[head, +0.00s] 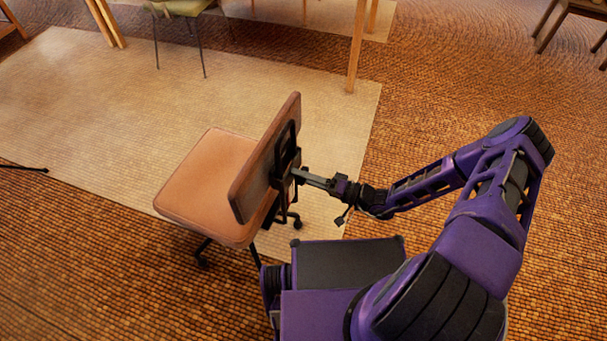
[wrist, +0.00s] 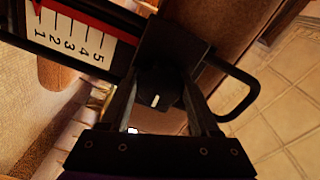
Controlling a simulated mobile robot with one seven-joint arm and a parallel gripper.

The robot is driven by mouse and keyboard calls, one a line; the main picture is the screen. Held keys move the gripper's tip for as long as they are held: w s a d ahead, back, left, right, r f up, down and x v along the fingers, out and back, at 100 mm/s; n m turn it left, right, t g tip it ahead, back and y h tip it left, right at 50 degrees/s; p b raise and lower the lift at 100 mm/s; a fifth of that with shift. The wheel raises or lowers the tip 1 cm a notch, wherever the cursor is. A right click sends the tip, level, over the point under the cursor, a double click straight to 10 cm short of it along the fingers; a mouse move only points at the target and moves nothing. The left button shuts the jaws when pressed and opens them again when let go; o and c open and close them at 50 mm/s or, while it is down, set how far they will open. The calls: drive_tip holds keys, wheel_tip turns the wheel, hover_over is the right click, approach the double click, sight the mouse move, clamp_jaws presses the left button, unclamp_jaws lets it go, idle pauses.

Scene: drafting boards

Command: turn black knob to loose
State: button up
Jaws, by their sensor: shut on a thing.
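The black knob (wrist: 158,88) shows in the wrist view with a short white mark on its face, on a black bracket behind the chair's backrest. My gripper (wrist: 156,98) has its two fingers on either side of the knob, shut on it. In the head view my gripper (head: 297,174) reaches from the right to the back of the tan office chair (head: 205,172). The knob itself is hidden there by the gripper and bracket. A white scale (wrist: 72,38) with numbers 1 to 5 and a red pointer (wrist: 38,6) lies left of the knob.
A black loop handle (wrist: 245,88) sticks out right of the knob. The chair stands on wheels at the edge of a pale rug (head: 90,110). Wooden table legs (head: 357,45) and a green chair (head: 182,8) stand farther back. Open floor lies to the right.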

drive_tip(key=n+p, duration=0.1)
drive_tip(key=n, duration=0.4)
drive_tip(key=shift+w+p, duration=0.1)
drive_tip(key=shift+p, duration=0.3)
drive_tip(key=n+p, duration=0.1)
drive_tip(key=n, duration=0.4)
drive_tip(key=shift+n+p, duration=0.35)
drive_tip(key=shift+n, duration=0.05)
drive_tip(key=o, duration=1.4)
drive_tip(key=shift+c, duration=0.2)
drive_tip(key=shift+d+f, duration=0.1)
drive_tip(key=shift+d, duration=0.05)
